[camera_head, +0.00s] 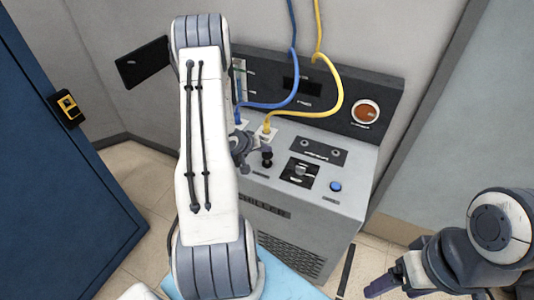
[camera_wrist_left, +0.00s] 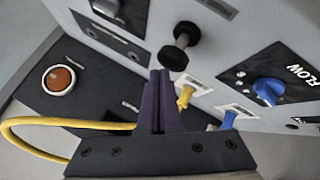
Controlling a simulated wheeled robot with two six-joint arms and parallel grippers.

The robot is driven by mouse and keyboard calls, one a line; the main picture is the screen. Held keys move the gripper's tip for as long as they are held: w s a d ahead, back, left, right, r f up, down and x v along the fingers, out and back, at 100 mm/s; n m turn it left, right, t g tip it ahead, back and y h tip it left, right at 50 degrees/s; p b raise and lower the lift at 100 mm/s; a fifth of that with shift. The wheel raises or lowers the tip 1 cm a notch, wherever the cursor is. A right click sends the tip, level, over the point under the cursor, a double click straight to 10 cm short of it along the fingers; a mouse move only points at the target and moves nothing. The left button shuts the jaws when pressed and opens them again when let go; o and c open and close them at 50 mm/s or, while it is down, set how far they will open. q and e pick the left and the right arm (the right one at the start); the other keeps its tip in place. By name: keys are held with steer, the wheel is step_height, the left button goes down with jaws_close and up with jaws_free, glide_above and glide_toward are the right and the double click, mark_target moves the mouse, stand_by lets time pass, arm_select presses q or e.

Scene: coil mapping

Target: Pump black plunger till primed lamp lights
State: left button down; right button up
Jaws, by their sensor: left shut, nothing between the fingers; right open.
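The black plunger (camera_head: 267,157) stands up from the top of the grey chiller unit (camera_head: 345,207). In the left wrist view the plunger (camera_wrist_left: 174,58) shows a wide black knob, a short shaft and a black collar. My left gripper (camera_head: 254,148) is beside the plunger; in the left wrist view its fingers (camera_wrist_left: 159,76) are shut and empty, with the tips just short of the knob. I cannot tell whether they touch. A round orange-red lamp (camera_head: 365,112) is on the back panel and also in the left wrist view (camera_wrist_left: 59,79); it looks dull. My right gripper (camera_head: 384,286) is open and empty.
A yellow hose (camera_head: 338,88) and a blue hose (camera_head: 292,70) run to the unit's top near my left gripper. A silver knob (camera_head: 300,170) and blue button (camera_head: 335,186) lie right of the plunger. A blue flow knob (camera_wrist_left: 266,91) is close by. A blue cabinet (camera_head: 60,180) stands left.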

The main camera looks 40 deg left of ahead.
mark_target(266, 155)
arm_select(q)
steer(key=shift+f+b, duration=0.85)
steer(key=shift+f, duration=0.7)
stand_by(1.1)
steer(key=shift+r, duration=0.15)
steer(key=shift+r+p, duration=1.85)
steer(key=shift+p, duration=0.3)
step_height(266, 155, up, 5)
steer(key=p, duration=0.5)
